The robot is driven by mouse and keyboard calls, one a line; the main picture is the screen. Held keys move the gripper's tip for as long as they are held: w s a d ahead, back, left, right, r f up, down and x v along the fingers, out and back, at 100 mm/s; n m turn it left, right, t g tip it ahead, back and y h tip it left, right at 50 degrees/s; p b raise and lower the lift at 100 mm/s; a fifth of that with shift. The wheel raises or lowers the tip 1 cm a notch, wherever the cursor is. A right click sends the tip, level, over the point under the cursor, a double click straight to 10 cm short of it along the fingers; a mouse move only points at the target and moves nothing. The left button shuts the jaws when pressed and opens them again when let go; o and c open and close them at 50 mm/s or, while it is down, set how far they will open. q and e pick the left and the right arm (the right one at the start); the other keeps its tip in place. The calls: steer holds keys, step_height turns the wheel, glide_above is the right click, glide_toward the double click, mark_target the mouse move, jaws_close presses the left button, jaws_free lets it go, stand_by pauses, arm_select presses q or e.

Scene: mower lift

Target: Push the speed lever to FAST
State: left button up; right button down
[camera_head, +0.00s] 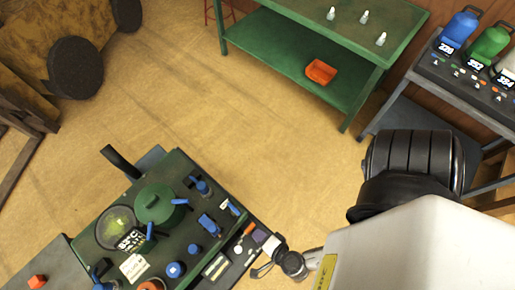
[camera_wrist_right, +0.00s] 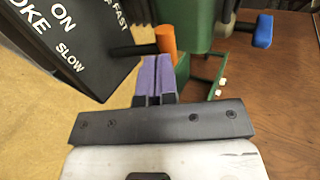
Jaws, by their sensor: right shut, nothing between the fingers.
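The speed lever has an orange knob (camera_wrist_right: 166,40) on a dark shaft at the edge of a black control panel (camera_wrist_right: 88,40). The panel reads SLOW lower left and FAST at the top. The lever lies between these words in the picture; its exact setting I cannot tell. My right gripper (camera_wrist_right: 153,72) is shut and empty, its purple fingertips just below the knob. Whether they touch it I cannot tell. In the head view the orange lever (camera_head: 247,230) shows at the right side of the green mower (camera_head: 195,222). My left gripper is not in view.
Blue knobs and a green cap crowd the mower top. A green workbench (camera_head: 300,48) with an orange tray (camera_head: 321,71) stands at the back. A dark shelf (camera_head: 455,82) with coloured bottles is at the right. Open floor lies between.

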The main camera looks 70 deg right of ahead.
steer(key=w+r+p+v, duration=0.1)
steer(key=p+v, duration=0.1)
steer(key=v, duration=1.1)
steer(key=s+a+r+n+g+y, duration=0.2)
steer(key=s+a+n+g+y, duration=0.15)
steer(key=a+n+y, duration=0.55)
steer(key=s+a+r+n+g+y, duration=0.25)
steer(key=a+n+g+y, duration=0.3)
steer(key=n, duration=0.55)
steer(key=w+d+f+n+g+h, duration=0.1)
steer(key=w+d+n+g+h, duration=0.2)
steer(key=d, duration=0.5)
steer(key=w+d+n+h, duration=0.15)
steer(key=d+h, duration=0.25)
steer(key=d, duration=0.5)
steer(key=w+d+r+m+t+h, duration=0.1)
steer(key=w+d+r+t+h, duration=0.4)
steer(key=w+d, duration=0.7)
step_height(320, 180, up, 20)
steer(key=a+y+p, duration=0.1)
steer(key=p, duration=1.8)
steer(key=shift+w+a+g, duration=0.3)
steer(key=shift+w+g, duration=0.1)
